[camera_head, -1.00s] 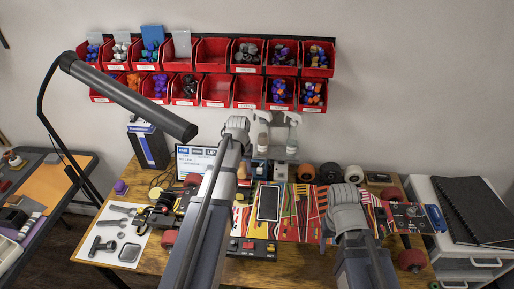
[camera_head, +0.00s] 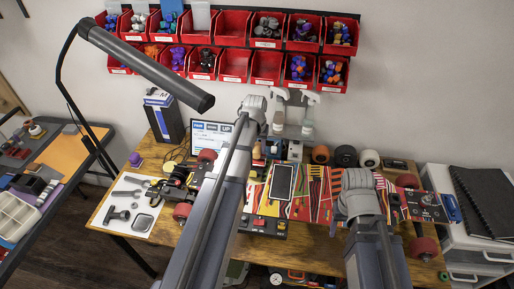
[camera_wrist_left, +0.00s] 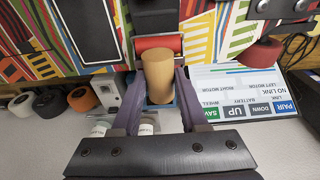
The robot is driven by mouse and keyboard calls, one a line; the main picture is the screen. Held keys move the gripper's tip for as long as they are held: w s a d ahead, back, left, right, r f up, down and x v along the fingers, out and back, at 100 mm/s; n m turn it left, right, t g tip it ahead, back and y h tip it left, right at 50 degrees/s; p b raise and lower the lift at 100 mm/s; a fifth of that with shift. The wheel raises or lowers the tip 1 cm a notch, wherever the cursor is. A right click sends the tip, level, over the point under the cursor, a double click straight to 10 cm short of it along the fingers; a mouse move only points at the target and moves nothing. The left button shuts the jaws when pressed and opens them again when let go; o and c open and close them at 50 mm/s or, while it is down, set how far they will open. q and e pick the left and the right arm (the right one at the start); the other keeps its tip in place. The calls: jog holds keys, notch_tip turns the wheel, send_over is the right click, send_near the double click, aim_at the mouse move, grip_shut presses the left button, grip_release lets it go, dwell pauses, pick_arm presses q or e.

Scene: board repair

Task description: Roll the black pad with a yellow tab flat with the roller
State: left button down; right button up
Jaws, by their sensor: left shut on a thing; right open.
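The black pad (camera_head: 283,181) is a dark rectangle with a pale rim, lying on the colourful skateboard deck (camera_head: 318,190). It shows partly at the top of the left wrist view (camera_wrist_left: 94,25); I cannot make out its yellow tab. My left gripper (camera_wrist_left: 160,82) is shut on the tan handle of the roller (camera_wrist_left: 158,70). The roller's red cylinder (camera_wrist_left: 157,43) is beside the pad over the deck's edge; I cannot tell whether it touches. In the head view my left arm largely hides this gripper. My right gripper is hidden behind its own arm.
A status screen (camera_head: 207,137) stands behind the deck at left. Several wheels (camera_head: 345,156) and spray bottles (camera_head: 308,115) line the back. A white mat with tools (camera_head: 126,212) lies at left. Red bins (camera_head: 267,65) hang on the wall.

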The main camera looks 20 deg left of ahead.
aim_at(256, 154)
pick_arm(q)
jog(key=shift+f+b, duration=0.45)
jog(key=shift+f, duration=0.1)
jog(key=shift+s+d+r, duration=0.1)
jog(key=shift+s+d, duration=0.1)
jog(key=shift+s, duration=0.45)
jog(key=shift+s+d+r, duration=0.1)
jog(key=shift+s+d, duration=0.05)
jog(key=shift+s, duration=0.5)
jog(key=shift+s, duration=0.1)
jog(key=shift+s+d+f, duration=0.1)
jog(key=shift+s+d, duration=0.1)
jog(key=shift+s, duration=0.35)
jog(key=shift+s+d+f, duration=0.1)
jog(key=shift+s+d, duration=0.05)
jog(key=shift+s, duration=0.4)
jog(key=shift+w, duration=0.15)
